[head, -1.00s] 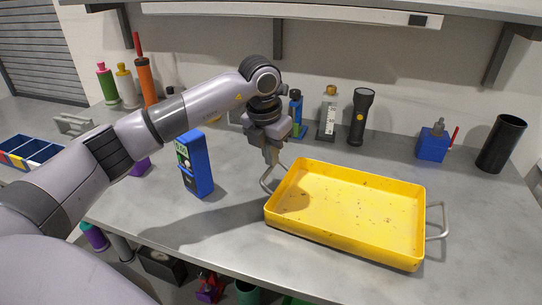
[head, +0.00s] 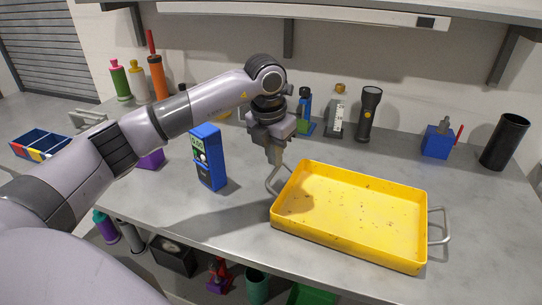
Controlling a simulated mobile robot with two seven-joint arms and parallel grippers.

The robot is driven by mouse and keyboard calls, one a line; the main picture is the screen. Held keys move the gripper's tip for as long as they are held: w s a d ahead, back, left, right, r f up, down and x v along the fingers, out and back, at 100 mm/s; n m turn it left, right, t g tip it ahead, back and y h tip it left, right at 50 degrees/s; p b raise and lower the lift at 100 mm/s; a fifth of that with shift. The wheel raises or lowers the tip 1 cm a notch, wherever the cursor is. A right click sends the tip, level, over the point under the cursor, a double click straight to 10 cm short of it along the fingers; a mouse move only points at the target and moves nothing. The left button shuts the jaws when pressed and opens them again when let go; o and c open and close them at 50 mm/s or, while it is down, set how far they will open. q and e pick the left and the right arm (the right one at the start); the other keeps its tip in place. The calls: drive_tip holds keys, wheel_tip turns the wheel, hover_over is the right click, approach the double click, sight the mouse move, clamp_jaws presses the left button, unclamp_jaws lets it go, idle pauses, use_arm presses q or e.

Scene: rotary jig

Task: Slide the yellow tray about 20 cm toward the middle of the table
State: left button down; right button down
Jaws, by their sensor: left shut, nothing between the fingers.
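The yellow tray (head: 350,240) lies flat on the grey table, right of centre in the head view, near the front edge. It has a metal loop handle at each short end: the left handle (head: 270,181) and the right handle (head: 445,226). My left gripper (head: 274,160) points down just above and behind the left handle, close to the tray's far left corner. Its fingers are together with nothing between them. I cannot tell whether the fingertips touch the handle or the tray. My right gripper is not in view.
A blue meter (head: 209,160) stands left of the tray. Behind it are a blue-based bottle (head: 305,113), a black flashlight (head: 369,112), a blue block (head: 437,143) and a black cup (head: 504,141). A shelf hangs above.

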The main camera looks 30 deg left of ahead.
use_arm(q)
drive_tip(key=s+b, duration=0.2)
drive_tip(key=s, duration=1)
drive_tip(key=shift+a, duration=0.35)
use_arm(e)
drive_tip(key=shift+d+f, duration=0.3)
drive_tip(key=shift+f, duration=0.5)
use_arm(q)
drive_tip(key=shift+s, duration=0.15)
